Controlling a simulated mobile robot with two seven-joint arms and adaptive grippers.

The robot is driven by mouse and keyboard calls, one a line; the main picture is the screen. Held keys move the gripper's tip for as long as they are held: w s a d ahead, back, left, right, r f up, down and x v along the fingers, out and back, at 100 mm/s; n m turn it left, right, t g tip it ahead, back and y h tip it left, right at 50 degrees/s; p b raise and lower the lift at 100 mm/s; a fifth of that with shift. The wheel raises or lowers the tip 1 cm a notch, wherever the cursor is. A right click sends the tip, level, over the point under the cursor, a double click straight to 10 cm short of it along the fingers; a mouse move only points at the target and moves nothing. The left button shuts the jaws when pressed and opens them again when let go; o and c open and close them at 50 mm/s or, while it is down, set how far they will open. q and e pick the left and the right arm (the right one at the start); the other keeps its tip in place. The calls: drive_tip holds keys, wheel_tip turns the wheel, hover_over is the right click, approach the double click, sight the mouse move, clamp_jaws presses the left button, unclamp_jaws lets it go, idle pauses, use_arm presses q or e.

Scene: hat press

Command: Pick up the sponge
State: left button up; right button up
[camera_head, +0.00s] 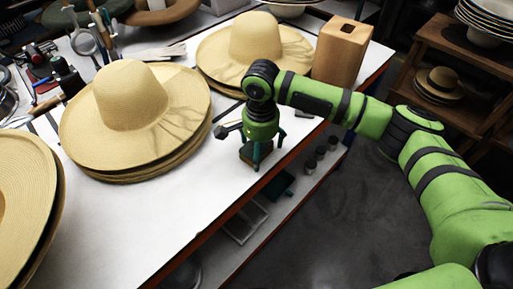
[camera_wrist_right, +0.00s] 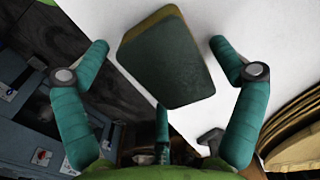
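The sponge (camera_wrist_right: 165,65) is a block with a dark green face and a yellow-brown side. In the head view the sponge (camera_head: 247,155) is at the front edge of the white table, partly hidden by my right gripper. My right gripper (camera_head: 263,153) points down over it. In the right wrist view my right gripper (camera_wrist_right: 158,47) has its teal fingers spread wide, with the sponge between and beyond the tips. A gap shows on each side, and no finger visibly touches it. My left gripper is not in view.
Stacks of straw hats (camera_head: 130,110) stand on the white table (camera_head: 140,215) at left and behind the gripper (camera_head: 255,45). A brown tissue-box-like block (camera_head: 341,52) is at the back right. Small jars (camera_head: 320,155) sit on a lower shelf. The table front is clear.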

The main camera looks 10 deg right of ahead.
drive_tip(key=c, duration=0.4)
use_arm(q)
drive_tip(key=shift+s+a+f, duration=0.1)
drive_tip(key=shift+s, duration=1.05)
use_arm(e)
drive_tip(key=shift+r, duration=0.1)
drive_tip(key=shift+r, duration=0.6)
wheel_tip(320, 180, up, 3)
drive_tip(key=shift+w+f+b, duration=0.1)
drive_tip(key=shift+f+b, duration=0.05)
drive_tip(key=shift+b, duration=0.2)
drive_tip(key=s+d+r, duration=0.2)
drive_tip(key=d, duration=0.1)
drive_tip(key=s+d+r, duration=0.2)
drive_tip(key=d, duration=0.1)
drive_tip(key=s+d+r+b, duration=0.1)
drive_tip(key=s+d+r, duration=0.1)
drive_tip(key=d+r, duration=0.1)
drive_tip(key=shift+s+d, duration=0.3)
drive_tip(key=shift+d, duration=0.1)
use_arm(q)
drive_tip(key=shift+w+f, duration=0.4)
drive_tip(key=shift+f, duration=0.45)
use_arm(e)
drive_tip(key=shift+c, duration=0.2)
